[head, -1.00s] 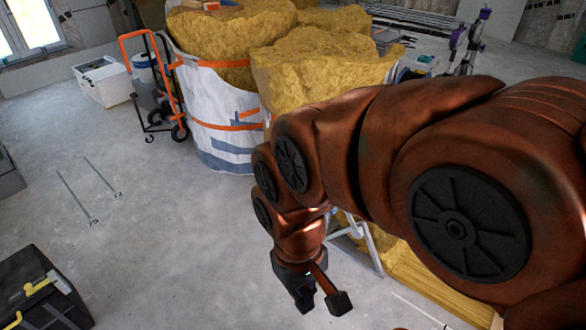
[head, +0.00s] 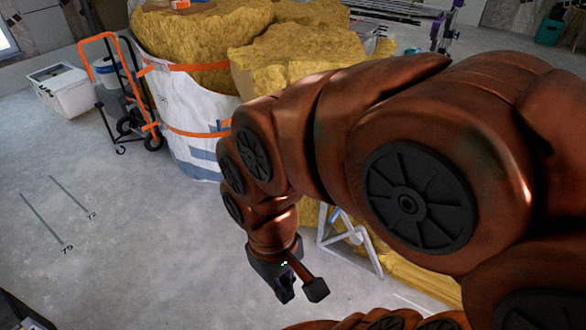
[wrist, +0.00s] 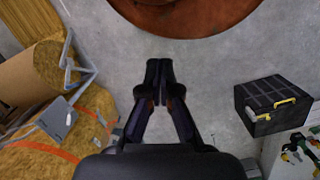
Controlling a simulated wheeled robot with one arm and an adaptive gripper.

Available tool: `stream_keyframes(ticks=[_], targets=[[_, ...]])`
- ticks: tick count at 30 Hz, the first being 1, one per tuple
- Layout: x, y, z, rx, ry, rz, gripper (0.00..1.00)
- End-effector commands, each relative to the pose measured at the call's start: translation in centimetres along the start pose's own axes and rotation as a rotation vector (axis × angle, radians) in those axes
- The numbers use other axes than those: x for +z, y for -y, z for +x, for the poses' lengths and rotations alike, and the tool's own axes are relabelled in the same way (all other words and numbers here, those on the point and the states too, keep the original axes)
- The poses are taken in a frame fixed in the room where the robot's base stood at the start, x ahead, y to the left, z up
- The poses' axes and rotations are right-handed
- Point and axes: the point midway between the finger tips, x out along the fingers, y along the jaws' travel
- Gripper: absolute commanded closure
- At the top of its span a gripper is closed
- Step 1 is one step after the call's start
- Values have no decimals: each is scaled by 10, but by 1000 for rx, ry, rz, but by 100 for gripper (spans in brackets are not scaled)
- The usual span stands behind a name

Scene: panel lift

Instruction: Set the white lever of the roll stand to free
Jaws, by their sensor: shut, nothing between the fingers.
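A pale metal stand frame (head: 350,240) shows in the head view just right of my gripper, partly hidden by my arm. In the wrist view a grey metal frame (wrist: 76,68), likely the same stand, is at the left beside a large brown roll (wrist: 28,82). I cannot make out a white lever in either view. My gripper (head: 301,289) hangs below my arm over open floor, to the left of the frame and apart from it. In the wrist view my gripper (wrist: 158,75) has its fingertips together, with nothing between them.
A big white bag (head: 185,110) of yellow insulation stands behind my arm. An orange hand truck (head: 103,62) and a white bin (head: 62,88) are at the back left. A black case (wrist: 272,103) lies at the right in the wrist view.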

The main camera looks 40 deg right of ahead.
Motion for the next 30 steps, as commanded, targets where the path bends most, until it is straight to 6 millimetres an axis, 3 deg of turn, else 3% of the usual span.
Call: stream_keyframes(ticks=[10, 14, 17, 30], targets=[[-1, -2, 2, 5, 1, 4, 100], [-13, -19, 12, 49, 8, 34, 100], [-31, -47, 23, 124, 15, 80, 100], [-114, -214, 58, 613, 115, 249, 100]])
